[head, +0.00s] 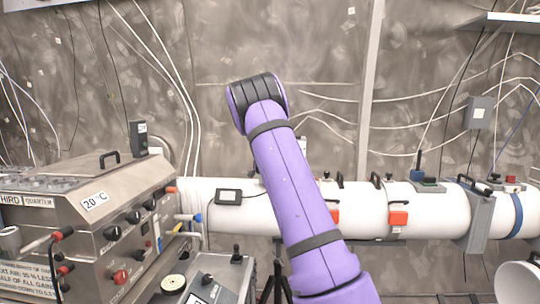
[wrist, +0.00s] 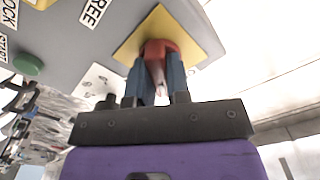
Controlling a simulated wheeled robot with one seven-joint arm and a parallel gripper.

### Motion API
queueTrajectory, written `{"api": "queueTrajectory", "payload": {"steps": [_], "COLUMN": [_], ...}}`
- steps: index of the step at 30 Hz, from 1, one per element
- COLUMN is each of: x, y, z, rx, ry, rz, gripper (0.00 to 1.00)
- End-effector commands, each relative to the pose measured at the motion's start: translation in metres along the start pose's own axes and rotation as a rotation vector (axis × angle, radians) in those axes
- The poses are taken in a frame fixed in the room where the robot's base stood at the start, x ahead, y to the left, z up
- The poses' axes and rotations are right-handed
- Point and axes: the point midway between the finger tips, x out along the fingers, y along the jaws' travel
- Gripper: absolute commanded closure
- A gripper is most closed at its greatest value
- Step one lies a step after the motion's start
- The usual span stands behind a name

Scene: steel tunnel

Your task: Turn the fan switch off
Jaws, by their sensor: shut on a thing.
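In the wrist view my gripper (wrist: 160,72) has its two blue-grey fingers closed around a red handle (wrist: 160,46). The handle stands on a yellow square plate (wrist: 133,44) fixed to a grey panel (wrist: 78,40). It looks like a switch handle, but no fan label is readable on it. In the head view my purple arm reaches up and away toward the back wall. My gripper and the red handle are hidden there, behind the arm.
The grey panel also bears a green button (wrist: 28,64) and labels reading FREE (wrist: 93,12) and LOCK. In the head view a steel control box (head: 90,220) stands left.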

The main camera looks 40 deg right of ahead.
Motion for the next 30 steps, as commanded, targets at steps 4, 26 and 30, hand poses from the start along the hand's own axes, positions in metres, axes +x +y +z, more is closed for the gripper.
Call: {"api": "queueTrajectory", "payload": {"steps": [4,26,30], "x": [-0.0003,-0.0003,-0.0003], "y": [0.0007,0.001,0.0011], "z": [0.0016,0.0017,0.0017], "rx": [-0.14,-0.592,-0.614], "ry": [-0.003,-0.003,-0.003], "rz": [0.002,0.001,0.001], "gripper": [1.0,1.0,1.0]}}
